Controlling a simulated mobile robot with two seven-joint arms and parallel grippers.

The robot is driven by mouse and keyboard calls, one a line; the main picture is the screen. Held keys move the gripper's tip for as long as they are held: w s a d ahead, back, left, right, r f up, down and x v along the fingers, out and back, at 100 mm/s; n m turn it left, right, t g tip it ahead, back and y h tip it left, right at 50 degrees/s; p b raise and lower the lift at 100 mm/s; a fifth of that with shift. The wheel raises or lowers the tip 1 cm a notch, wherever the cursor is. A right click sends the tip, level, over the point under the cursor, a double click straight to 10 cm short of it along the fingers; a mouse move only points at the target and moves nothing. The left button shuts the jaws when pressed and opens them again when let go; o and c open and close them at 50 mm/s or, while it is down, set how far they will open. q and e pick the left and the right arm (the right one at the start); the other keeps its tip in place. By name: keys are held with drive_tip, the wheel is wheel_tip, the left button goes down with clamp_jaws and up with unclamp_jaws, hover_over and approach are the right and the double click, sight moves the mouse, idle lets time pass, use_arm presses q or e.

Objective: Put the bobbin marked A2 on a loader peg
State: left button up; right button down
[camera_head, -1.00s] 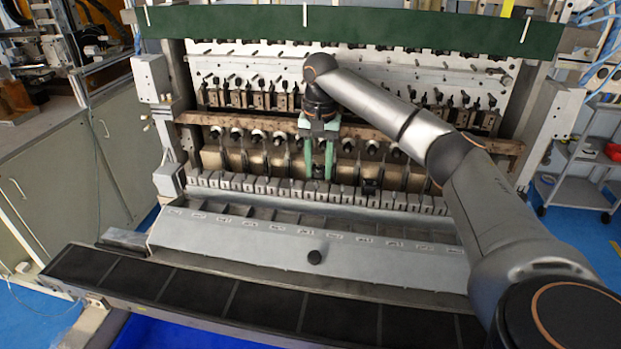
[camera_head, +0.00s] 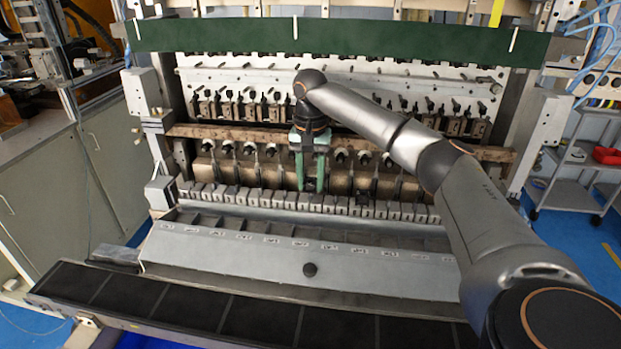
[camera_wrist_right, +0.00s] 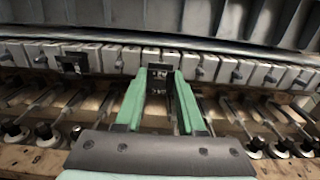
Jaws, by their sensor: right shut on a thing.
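My right gripper (camera_head: 310,189) reaches down in front of the row of grey loader blocks (camera_head: 262,199). Its two green fingers also show in the right wrist view (camera_wrist_right: 160,78). They are shut on a small dark bobbin (camera_wrist_right: 159,72), which is at the row of blocks. Whether it sits on a peg is unclear, and no A2 mark is readable on it. Short dark loader pegs (camera_wrist_right: 200,71) stick out of the blocks. Another dark square piece (camera_wrist_right: 72,64) sits on the row, left in the wrist view. My left gripper is not in view.
A long black tray (camera_head: 190,307) runs along the front edge. Behind my fingers are a brown bar (camera_head: 220,134) and several spindles.

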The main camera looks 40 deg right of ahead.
drive_tip(key=shift+f, duration=0.25)
drive_tip(key=shift+f, duration=0.5)
drive_tip(key=shift+f, duration=0.15)
drive_tip(key=shift+f, duration=0.2)
drive_tip(key=shift+c, duration=2.2)
unclamp_jaws()
